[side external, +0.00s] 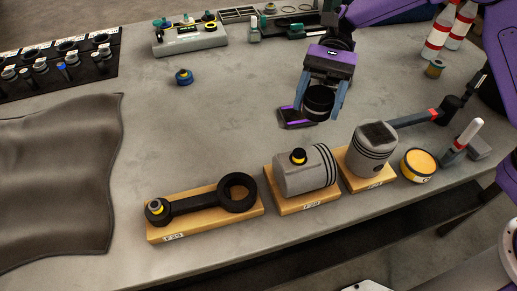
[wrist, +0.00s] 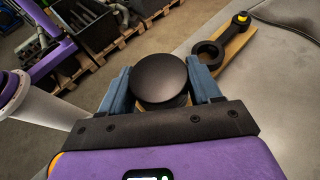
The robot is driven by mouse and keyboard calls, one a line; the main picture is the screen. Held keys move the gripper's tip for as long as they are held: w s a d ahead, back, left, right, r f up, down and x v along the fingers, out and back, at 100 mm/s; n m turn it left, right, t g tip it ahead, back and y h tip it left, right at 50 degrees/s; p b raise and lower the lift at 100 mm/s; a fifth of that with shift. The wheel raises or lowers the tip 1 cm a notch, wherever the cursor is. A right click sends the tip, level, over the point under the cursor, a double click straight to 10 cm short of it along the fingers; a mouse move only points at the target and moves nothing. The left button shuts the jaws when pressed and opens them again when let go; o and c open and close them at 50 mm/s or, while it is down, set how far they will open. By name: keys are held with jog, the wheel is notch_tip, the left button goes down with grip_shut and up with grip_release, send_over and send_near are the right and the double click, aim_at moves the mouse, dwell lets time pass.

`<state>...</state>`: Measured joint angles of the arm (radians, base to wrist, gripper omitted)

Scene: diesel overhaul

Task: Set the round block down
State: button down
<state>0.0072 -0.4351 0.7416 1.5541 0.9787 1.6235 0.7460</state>
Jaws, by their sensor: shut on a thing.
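The round block (side external: 319,98) is a short black cylinder between the blue-grey fingers of my gripper (side external: 318,107). In the wrist view its smooth dark round top (wrist: 161,79) fills the space between the two fingertips of my gripper (wrist: 161,84), one on each side. My gripper is shut on it and points downward. The block looks upright, low over the bare grey table (side external: 225,120) behind the pistons. I cannot tell whether its underside touches the table.
A flat dark-and-purple piece (side external: 297,117) shows just left below the block. In front stand a connecting rod (side external: 200,203), a lying piston (side external: 303,171) and an upright piston (side external: 371,150) on wooden bases. A hammer (side external: 420,117) lies right. The table left of my gripper is mostly clear.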

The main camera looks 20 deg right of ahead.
aim_at(259, 150)
jog(key=w+a+r+m+t+y, duration=0.5)
jog(key=w+a+r+m+t, duration=0.2)
jog(key=a+m+t, duration=0.15)
jog(key=f, duration=1.6)
jog(key=a+f, duration=0.1)
jog(key=f, duration=0.6)
jog(key=shift+w+f, duration=0.15)
jog(key=shift+f, duration=0.25)
jog(key=shift+c, duration=1.1)
grip_release()
jog(key=shift+f, duration=0.2)
jog(key=shift+r, duration=0.15)
jog(key=v, duration=1.2)
jog(key=shift+r, duration=0.1)
